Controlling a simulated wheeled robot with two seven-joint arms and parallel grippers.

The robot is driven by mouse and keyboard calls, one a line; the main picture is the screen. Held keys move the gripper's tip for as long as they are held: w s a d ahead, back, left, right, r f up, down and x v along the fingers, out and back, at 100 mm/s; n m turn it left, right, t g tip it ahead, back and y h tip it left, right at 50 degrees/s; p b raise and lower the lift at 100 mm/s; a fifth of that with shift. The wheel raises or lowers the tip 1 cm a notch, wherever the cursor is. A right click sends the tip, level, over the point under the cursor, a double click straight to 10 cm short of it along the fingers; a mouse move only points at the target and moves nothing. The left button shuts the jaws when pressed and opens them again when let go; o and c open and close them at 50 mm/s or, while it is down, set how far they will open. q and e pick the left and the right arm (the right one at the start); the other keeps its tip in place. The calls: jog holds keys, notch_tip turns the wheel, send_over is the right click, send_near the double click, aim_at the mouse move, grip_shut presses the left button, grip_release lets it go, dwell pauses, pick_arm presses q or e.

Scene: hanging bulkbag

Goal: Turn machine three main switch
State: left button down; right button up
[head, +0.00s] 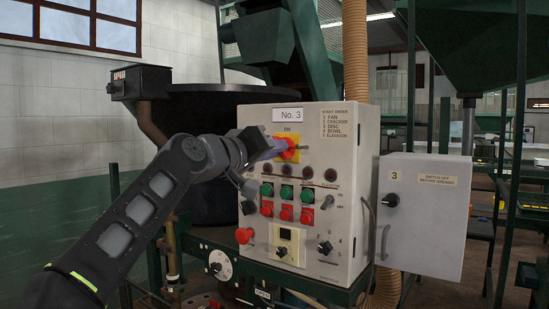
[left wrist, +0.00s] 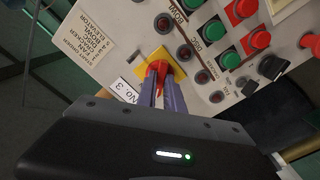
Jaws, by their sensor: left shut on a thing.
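The main switch (head: 287,149) of machine three is a red handle on a yellow square plate, near the top of the grey control box (head: 345,150) labelled "No. 3". My left gripper (head: 272,150) reaches it from the left in the head view. In the left wrist view, the two fingers of my left gripper (left wrist: 163,90) are shut on the red handle of the main switch (left wrist: 158,67), in front of its yellow plate. The fingers hide part of the handle, so its exact angle is hard to read. My right gripper is not in view.
Below the switch are dark indicator lamps, green buttons (head: 286,192) and red buttons (head: 286,212). A red mushroom button (head: 243,235) sits at the box's lower left. A grey door panel (head: 425,213) marked "3" stands to the right. A large dark bowl (head: 210,130) is behind.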

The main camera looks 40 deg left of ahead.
pick_arm(q)
jog(key=shift+f+m+b, duration=0.1)
jog(key=shift+m+b, duration=0.9)
jog(key=shift+m, duration=2.7)
jog(key=c, duration=1.5)
grip_release()
jog(key=shift+o, duration=0.2)
jog(key=s+b, duration=0.2)
jog(key=s, duration=0.5)
jog(key=shift+s, duration=0.35)
